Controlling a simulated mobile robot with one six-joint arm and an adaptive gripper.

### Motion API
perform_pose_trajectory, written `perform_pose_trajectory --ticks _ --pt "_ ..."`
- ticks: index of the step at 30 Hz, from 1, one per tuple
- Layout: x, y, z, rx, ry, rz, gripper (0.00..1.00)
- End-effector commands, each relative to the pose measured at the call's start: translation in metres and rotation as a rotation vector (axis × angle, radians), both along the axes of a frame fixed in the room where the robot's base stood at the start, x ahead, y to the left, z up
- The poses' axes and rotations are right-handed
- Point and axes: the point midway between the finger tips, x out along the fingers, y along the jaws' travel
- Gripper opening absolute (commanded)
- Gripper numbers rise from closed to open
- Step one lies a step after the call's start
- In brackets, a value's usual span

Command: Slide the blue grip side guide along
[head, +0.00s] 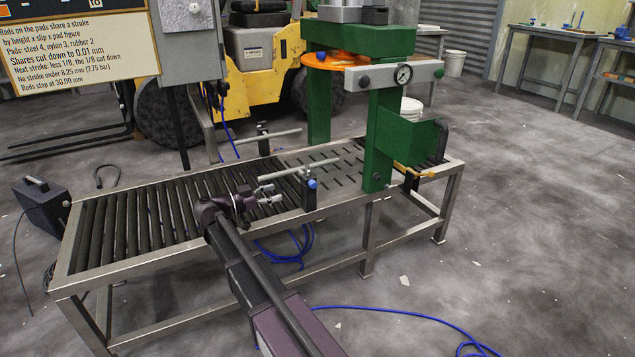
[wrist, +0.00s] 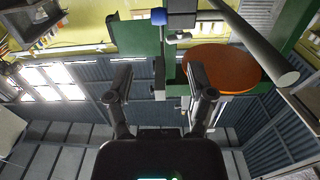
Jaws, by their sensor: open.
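The near side guide is a pale horizontal rod (head: 298,170) on a dark post at the near edge of the roller table. Its round blue grip (head: 311,184) sits on the post, facing me. My gripper (head: 270,199) is open and empty, left of the blue grip and apart from it. In the wrist view the blue grip (wrist: 158,16) shows at the top, beyond the spread fingers (wrist: 160,82). The pale rod (wrist: 255,42) slants across the upper right there.
A second guide rod (head: 265,137) stands on the far side. The green press (head: 383,140) with an orange disc (head: 337,61) rises to the right of the guides. The rollers (head: 140,218) are bare. Blue hoses (head: 285,250) lie on the floor.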

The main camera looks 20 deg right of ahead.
Motion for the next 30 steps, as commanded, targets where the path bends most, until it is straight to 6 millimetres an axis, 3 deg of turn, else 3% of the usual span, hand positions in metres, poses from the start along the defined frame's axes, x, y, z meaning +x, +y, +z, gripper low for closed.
perform_pose_trajectory --ticks 8,24,30 --pt "0.000 -0.026 0.000 0.000 0.000 -0.002 0.70" --pt "0.003 -0.104 0.000 0.001 0.000 -0.002 0.70" --pt "0.004 -0.125 0.000 0.001 0.000 -0.001 0.70"
